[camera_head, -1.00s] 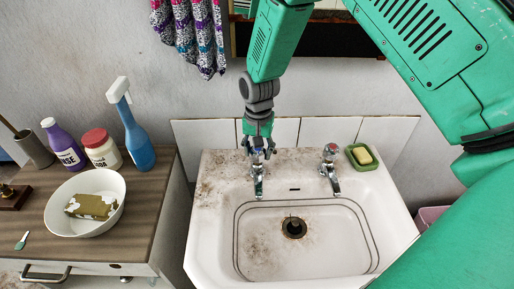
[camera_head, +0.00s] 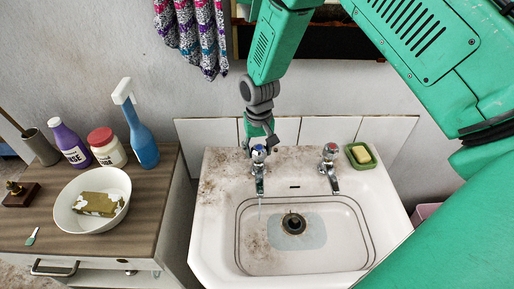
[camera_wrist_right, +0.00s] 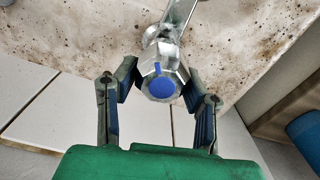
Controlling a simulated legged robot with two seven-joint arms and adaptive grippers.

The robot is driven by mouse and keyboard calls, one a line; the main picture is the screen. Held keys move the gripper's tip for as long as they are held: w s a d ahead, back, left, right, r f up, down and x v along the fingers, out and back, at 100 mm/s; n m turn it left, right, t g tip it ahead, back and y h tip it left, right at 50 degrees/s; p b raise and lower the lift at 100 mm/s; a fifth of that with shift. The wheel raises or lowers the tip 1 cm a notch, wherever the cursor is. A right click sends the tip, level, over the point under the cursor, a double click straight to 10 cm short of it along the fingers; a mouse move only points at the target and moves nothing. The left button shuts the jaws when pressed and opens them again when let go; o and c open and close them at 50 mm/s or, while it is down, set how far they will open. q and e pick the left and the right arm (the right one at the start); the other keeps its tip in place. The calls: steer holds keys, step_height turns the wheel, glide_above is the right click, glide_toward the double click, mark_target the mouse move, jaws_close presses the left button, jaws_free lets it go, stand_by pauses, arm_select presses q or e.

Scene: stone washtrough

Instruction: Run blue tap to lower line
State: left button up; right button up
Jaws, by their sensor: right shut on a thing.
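The blue tap (camera_head: 259,154) stands at the back left of the white basin (camera_head: 205,240). My right gripper (camera_head: 258,142) is shut on its handle from behind. In the right wrist view, my right gripper's fingers (camera_wrist_right: 163,80) sit on both sides of the faceted handle with the blue cap (camera_wrist_right: 163,90). A thin stream falls from the blue tap's spout. A small pale-blue pool of water (camera_head: 312,232) lies around the drain (camera_head: 293,223). Two dark lines (camera_head: 372,245) run around the basin wall; the pool's edge lies inside and below them. My left gripper is not in view.
The red tap (camera_head: 330,156) and a green soap dish (camera_head: 361,157) are at the basin's back right. On the wooden cabinet (camera_head: 150,205) at left stand a white bowl (camera_head: 70,219), a spray bottle (camera_head: 142,145) and other containers. The basin's inside is otherwise clear.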

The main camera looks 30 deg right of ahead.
steer(key=o, duration=1.2)
steer(key=shift+s, duration=0.1)
steer(key=shift+c, duration=0.2)
steer(key=shift+a, duration=0.1)
step_height(320, 180, up, 12)
